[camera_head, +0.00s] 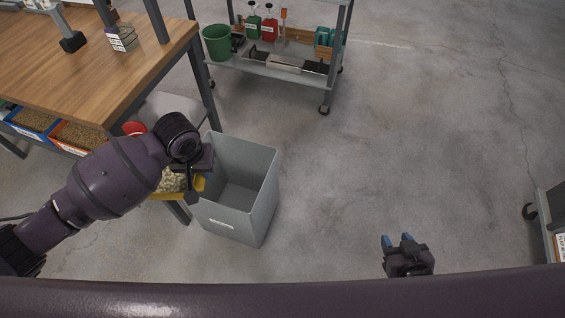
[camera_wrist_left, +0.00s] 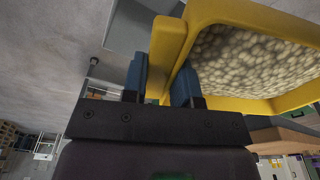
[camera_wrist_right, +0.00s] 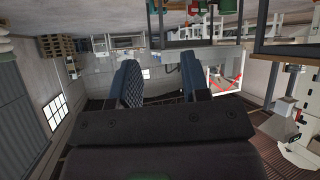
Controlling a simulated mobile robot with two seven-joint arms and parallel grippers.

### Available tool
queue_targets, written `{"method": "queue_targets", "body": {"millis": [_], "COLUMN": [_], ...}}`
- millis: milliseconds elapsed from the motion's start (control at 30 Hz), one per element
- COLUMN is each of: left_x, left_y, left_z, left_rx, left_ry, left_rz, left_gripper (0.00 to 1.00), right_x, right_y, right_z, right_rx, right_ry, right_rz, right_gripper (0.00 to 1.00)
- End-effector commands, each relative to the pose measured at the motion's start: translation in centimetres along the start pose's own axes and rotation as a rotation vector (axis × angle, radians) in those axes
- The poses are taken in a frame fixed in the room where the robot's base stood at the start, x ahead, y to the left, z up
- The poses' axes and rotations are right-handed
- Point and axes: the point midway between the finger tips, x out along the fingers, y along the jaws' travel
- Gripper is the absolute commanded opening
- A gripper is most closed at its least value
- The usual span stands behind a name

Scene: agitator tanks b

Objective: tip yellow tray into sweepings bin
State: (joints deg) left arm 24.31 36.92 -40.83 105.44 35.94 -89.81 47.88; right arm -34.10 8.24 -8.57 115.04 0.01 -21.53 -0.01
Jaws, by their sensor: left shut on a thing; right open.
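The yellow tray (camera_wrist_left: 185,28) fills the upper right of the left wrist view and holds many pale, rounded pieces (camera_wrist_left: 250,62). My left gripper (camera_wrist_left: 160,85) is shut on the tray's rim. In the head view the tray (camera_head: 199,184) is mostly hidden behind my left arm, with some pale pieces (camera_head: 171,180) showing. The grey sweepings bin (camera_head: 233,219) stands open on the floor, just right of the tray and my left gripper (camera_head: 196,180). Its visible inside looks empty. My right gripper (camera_head: 397,240) is open and empty over the floor at lower right.
A wooden table (camera_head: 95,65) stands at upper left, with blue (camera_head: 32,122) and orange (camera_head: 80,137) bins of grains below its edge. A cart (camera_head: 265,65) with a green bucket (camera_head: 217,42) and bottles is at the back. The floor right of the bin is clear.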

Motion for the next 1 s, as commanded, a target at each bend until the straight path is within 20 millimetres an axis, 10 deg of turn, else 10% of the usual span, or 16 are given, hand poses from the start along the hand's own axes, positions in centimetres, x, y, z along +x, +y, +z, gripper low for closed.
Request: {"method": "queue_targets", "body": {"millis": [600, 1000], "left_x": [15.1, 25.9], "left_y": [8.9, 16.9], "left_z": [-12.0, -15.6], "left_rx": [0.115, 0.255], "left_ry": [-0.013, -0.014], "left_rz": [0.006, 0.018], "left_gripper": [0.00, 0.00], "right_x": [3.5, 5.4], "right_y": [-0.4, -1.0], "right_z": [4.9, 9.0], "right_rx": [-0.022, -0.030], "right_ry": [-0.046, -0.117], "right_rz": [-0.013, -0.030], "right_gripper": [0.43, 0.43]}}
